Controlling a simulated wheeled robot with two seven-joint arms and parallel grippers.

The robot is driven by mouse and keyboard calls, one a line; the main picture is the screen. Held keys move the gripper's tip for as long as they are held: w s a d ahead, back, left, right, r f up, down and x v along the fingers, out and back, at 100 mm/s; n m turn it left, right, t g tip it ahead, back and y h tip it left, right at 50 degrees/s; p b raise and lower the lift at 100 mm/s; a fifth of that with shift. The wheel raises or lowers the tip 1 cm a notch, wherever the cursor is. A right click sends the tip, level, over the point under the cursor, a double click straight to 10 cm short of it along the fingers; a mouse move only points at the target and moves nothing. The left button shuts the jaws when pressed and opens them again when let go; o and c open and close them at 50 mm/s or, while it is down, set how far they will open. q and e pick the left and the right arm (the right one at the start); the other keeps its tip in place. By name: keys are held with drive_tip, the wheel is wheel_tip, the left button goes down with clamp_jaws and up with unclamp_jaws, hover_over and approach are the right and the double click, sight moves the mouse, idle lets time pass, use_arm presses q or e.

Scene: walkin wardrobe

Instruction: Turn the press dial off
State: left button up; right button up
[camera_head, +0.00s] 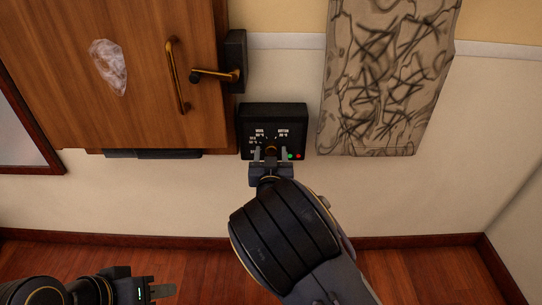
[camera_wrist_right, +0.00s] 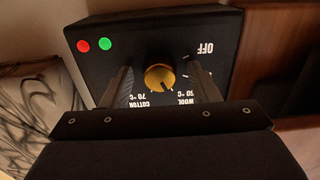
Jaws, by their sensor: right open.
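The press control box (camera_head: 273,115) is black and fixed to the wall below the door handle. Its gold dial (camera_wrist_right: 160,77) shows in the right wrist view, with a dark mark on its lower edge towards the WOOL and COTTON labels. The OFF label (camera_wrist_right: 205,48) is at the box's upper right there, upside down. My right gripper (camera_head: 270,154) is at the lower part of the box, open, with one finger on each side of the dial and gaps visible between. My left gripper (camera_head: 156,289) is low at the left, away from the box; its finger gap is unclear.
A wooden cabinet door (camera_head: 120,75) with a gold handle (camera_head: 177,76) and a small black lever unit (camera_head: 235,62) is at upper left. A patterned ironing board (camera_head: 388,80) is right of the box. Red and green lights (camera_wrist_right: 104,44) sit on the box. Wall below is clear.

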drive_tip(key=c, duration=1)
drive_tip(key=shift+o, duration=0.2)
drive_tip(key=shift+n, duration=0.4)
drive_tip(key=n+p, duration=0.2)
drive_tip(key=n, duration=0.1)
drive_tip(key=shift+r+n, duration=0.15)
drive_tip(key=shift+n, duration=0.25)
drive_tip(key=n+p, duration=0.1)
drive_tip(key=n, duration=0.3)
drive_tip(key=shift+n+p, duration=0.3)
drive_tip(key=shift+p, duration=0.05)
drive_tip(key=n+p, duration=0.1)
drive_tip(key=n, duration=0.7)
drive_tip(key=shift+n, duration=0.3)
